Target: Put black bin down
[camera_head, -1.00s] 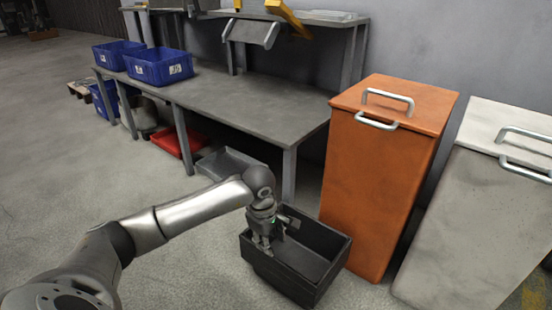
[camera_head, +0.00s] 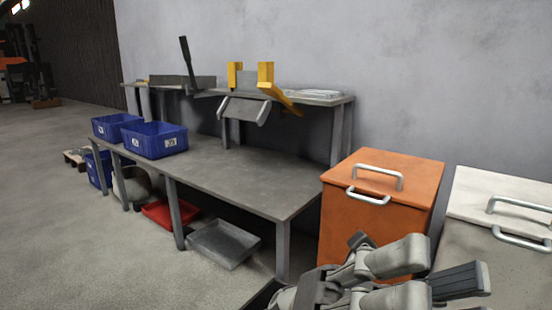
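No second gripper shows.
A grey workbench (camera_head: 228,176) carries blue crates (camera_head: 155,141). Under it are a red tray (camera_head: 170,213) and a grey tray (camera_head: 224,243). An orange lidded bin (camera_head: 345,225) and a pale lidded bin (camera_head: 470,265) stand at right.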

